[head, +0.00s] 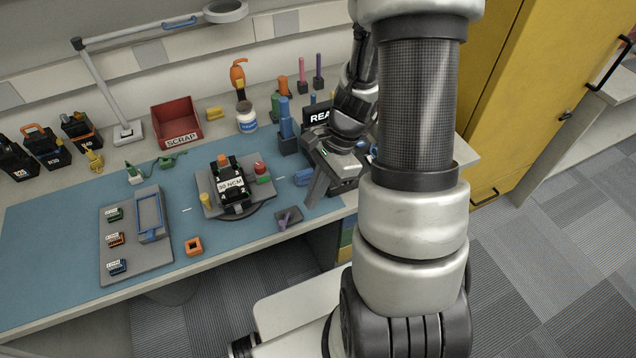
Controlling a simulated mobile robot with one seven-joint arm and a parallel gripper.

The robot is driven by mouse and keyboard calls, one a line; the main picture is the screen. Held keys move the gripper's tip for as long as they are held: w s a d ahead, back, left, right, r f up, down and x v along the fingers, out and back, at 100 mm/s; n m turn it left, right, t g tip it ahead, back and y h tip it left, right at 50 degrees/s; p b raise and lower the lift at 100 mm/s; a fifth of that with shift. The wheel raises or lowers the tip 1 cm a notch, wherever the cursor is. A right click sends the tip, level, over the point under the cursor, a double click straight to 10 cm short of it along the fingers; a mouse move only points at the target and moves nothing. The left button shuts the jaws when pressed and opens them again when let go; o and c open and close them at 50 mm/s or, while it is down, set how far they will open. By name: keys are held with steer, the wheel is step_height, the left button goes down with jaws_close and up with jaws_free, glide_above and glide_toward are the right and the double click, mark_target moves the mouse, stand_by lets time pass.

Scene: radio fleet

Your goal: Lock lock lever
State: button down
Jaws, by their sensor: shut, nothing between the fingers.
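A grey fixture plate (245,172) on a dark round base holds a black device (232,198) with a white label. A yellow peg (205,200) stands at the plate's left, and a red and green knob (262,172) at its right. A small purple lever-like piece (286,219) sits on a dark base near the table's front edge. Which of these is the lock lever, and its position, I cannot tell. My gripper (316,190) is shut and empty, above the table to the right of the fixture and up-right of the purple piece, apparently touching nothing.
A red scrap bin (177,122), a white jar (247,120) and upright tools stand behind.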

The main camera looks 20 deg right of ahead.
mark_target(285, 219)
steer(key=x, duration=0.3)
steer(key=shift+s+a, duration=0.1)
steer(key=shift+a, duration=0.2)
steer(key=shift+s+a+r, duration=0.1)
steer(key=shift+a, duration=1.6)
steer(key=shift+s+m, duration=0.1)
steer(key=shift+m, duration=0.2)
